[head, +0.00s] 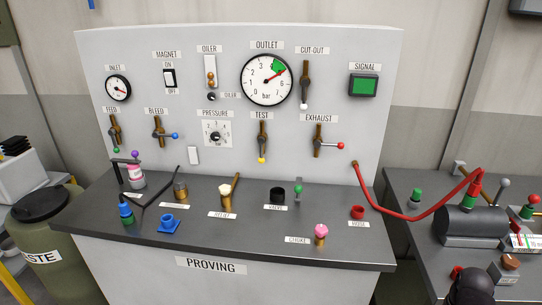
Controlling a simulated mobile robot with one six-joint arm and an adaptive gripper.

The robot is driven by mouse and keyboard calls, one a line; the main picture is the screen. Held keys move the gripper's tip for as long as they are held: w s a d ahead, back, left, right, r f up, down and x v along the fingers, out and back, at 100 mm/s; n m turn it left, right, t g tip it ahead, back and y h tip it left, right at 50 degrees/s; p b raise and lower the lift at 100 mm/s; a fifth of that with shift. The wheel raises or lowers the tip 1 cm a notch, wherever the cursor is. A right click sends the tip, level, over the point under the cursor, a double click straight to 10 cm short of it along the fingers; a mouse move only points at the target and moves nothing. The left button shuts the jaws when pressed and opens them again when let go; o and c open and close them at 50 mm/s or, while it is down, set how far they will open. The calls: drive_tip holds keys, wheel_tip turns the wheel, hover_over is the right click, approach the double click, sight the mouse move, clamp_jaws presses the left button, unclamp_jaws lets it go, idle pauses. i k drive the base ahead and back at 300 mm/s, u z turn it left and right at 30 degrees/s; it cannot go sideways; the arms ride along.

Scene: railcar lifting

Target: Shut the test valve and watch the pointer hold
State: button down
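The test valve (262,140) is on the upright grey panel under the TEST label. Its yellow-tipped lever points straight down. The outlet gauge (250,92) is above it, a large white dial marked in bar. Its pointer slants up and right, at the green sector. A dark rounded part at the bottom right edge looks like my gripper (472,288). It is far from the test valve, and its fingers cannot be made out.
The panel also carries the feed (115,133), bleed (160,133), exhaust (320,143) and cut-out (305,85) levers. Several small parts stand on the dark bench (270,240) below. A red hose (410,217) runs right to a grey cylinder (470,226). A bin (40,240) stands left.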

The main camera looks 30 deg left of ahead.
sight(261, 140)
drive_tip(key=z, duration=1.05)
drive_tip(key=k, duration=0.9)
drive_tip(key=u, duration=1.8)
drive_tip(key=i, duration=0.25)
drive_tip(key=z, duration=0.5)
